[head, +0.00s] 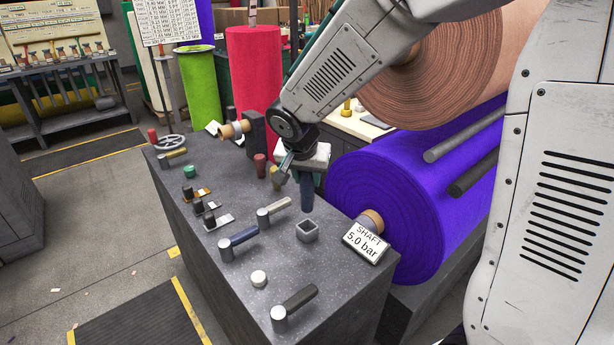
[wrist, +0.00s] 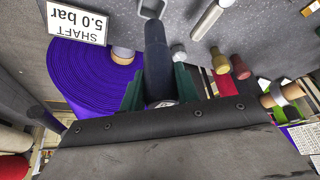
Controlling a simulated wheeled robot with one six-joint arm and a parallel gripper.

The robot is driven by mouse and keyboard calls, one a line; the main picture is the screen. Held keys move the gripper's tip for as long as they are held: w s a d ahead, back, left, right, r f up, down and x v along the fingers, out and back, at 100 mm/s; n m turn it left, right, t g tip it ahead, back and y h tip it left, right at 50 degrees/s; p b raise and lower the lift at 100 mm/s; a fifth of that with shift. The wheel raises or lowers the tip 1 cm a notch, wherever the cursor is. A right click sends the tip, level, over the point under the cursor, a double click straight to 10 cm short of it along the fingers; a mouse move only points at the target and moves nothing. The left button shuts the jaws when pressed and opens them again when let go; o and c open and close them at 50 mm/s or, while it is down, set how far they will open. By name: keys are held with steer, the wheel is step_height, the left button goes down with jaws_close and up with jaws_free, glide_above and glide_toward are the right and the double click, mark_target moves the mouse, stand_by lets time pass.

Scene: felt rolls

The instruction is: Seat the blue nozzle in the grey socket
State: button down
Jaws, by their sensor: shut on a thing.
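The blue nozzle (head: 306,194) is dark blue and hangs roughly upright from my gripper (head: 304,172). My gripper is shut on its upper part, with a green finger on each side in the wrist view (wrist: 158,86). The nozzle (wrist: 157,62) points toward the top of that view. The grey socket (head: 307,231) is a small square, open-topped block on the speckled bench top. In the head view it shows just below the nozzle's lower end, with its opening in sight. In the wrist view the socket (wrist: 152,6) is cut by the top edge, at the nozzle's tip. I cannot tell the exact gap.
A "SHAFT 5.0 bar" sign (head: 366,242) stands right of the socket, by a purple felt roll (head: 400,195). Lever handles, including a blue one (head: 238,241) and a beige one (head: 273,212), lie to the left. A white knob (head: 259,279) sits nearer the front.

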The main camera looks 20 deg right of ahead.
mark_target(307, 206)
steer(key=shift+n, duration=0.3)
steer(key=shift+f, duration=2.7)
steer(key=shift+f, duration=1.85)
steer(key=c, duration=0.9)
jaws_free()
steer(key=shift+c, duration=0.2)
steer(key=v, duration=0.7)
steer(key=shift+s+r, duration=0.15)
steer(key=shift+r, duration=0.2)
